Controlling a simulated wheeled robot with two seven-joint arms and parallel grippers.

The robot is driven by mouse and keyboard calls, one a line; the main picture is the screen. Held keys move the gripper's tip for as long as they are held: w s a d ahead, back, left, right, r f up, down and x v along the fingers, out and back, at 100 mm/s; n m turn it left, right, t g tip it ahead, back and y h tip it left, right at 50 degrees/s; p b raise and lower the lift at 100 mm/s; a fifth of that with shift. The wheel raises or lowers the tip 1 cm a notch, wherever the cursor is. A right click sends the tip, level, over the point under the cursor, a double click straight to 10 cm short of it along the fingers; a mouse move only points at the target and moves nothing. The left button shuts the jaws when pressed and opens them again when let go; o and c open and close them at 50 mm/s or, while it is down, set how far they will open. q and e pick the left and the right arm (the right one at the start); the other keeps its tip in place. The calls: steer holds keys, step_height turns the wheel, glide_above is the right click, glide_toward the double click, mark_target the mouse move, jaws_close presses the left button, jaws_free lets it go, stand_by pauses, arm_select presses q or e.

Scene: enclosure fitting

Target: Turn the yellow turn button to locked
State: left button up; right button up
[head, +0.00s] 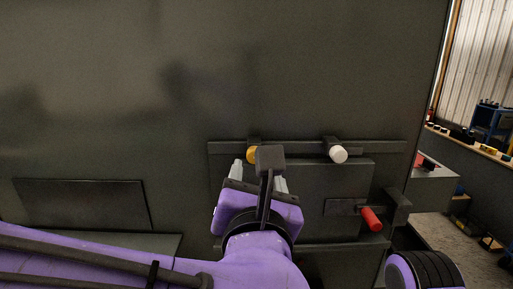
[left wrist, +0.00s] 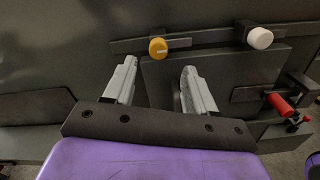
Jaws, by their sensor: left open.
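The yellow turn button (left wrist: 158,47) is on the dark rail at the top of the small panel. In the left wrist view it shows whole, with a pale line across its face, beyond and between my open fingertips. In the head view the yellow turn button (head: 252,154) is partly hidden behind my left gripper (head: 259,177). The left gripper (left wrist: 160,75) is open and empty, pointing at the panel just below the button, apart from it as far as I can see. My right gripper does not show.
A white knob (head: 338,154) sits on the same rail (head: 380,147) to the right. A red handle (head: 371,219) on a latch sticks out at the lower right. A flat dark plate (head: 82,204) is at the left. A bench (head: 470,143) stands far right.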

arm_select(q)
steer(key=w+p, duration=0.2)
steer(key=w, duration=0.5)
steer(key=shift+a, duration=0.1)
steer(key=shift+c, duration=0.3)
jaws_close()
